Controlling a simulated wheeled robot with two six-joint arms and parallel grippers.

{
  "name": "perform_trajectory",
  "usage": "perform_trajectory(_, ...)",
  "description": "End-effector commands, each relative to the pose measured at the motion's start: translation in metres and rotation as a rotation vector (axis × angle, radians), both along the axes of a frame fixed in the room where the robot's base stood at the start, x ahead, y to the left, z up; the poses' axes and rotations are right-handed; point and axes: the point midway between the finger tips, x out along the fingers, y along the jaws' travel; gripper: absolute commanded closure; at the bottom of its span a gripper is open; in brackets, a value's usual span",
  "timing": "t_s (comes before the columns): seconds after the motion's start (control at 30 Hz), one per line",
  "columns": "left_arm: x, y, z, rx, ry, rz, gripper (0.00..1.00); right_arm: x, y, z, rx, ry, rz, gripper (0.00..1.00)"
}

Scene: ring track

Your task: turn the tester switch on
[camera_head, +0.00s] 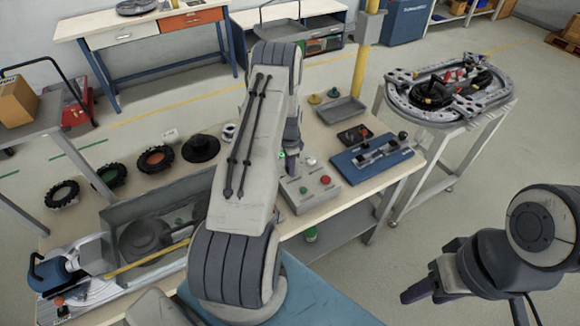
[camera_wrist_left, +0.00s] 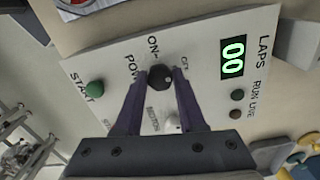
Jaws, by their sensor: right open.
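The tester panel (camera_head: 312,186) is a pale box at the bench's front edge, with a green and a red button. In the left wrist view the panel (camera_wrist_left: 205,70) carries a round black power knob (camera_wrist_left: 160,77) between ON and OFF labels. My left gripper (camera_wrist_left: 160,84) has its fingertips on both sides of the knob, seemingly touching it. Which way the knob points is not clear. In the head view my left arm hides the knob. My right gripper (camera_head: 425,284) is open and empty, off to the right.
A blue fixture (camera_head: 371,158) and a grey tray (camera_head: 340,110) are on the bench right of the panel. A ring track (camera_head: 450,88) rests on a separate stand.

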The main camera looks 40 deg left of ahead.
Motion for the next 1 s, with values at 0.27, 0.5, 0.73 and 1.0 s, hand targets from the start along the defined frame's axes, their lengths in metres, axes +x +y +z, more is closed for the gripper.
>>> perform_trajectory(0.27,0.0,0.0,0.0,-0.001,0.001,0.004,1.0,0.0,0.0,-0.001,0.0,0.0,0.0,0.5)
perform_trajectory(0.5,0.0,0.0,-0.002,0.0,0.0,0.068,1.0,0.0,0.0,-0.009,0.0,0.0,-0.001,0.5)
perform_trajectory(0.73,0.0,0.0,-0.003,0.0,0.0,0.227,1.0,0.0,0.0,-0.027,0.0,0.0,-0.004,0.5)
perform_trajectory(1.0,0.0,0.0,-0.003,0.0,0.0,0.48,1.0,0.0,0.0,-0.048,0.0,0.001,-0.008,0.5)
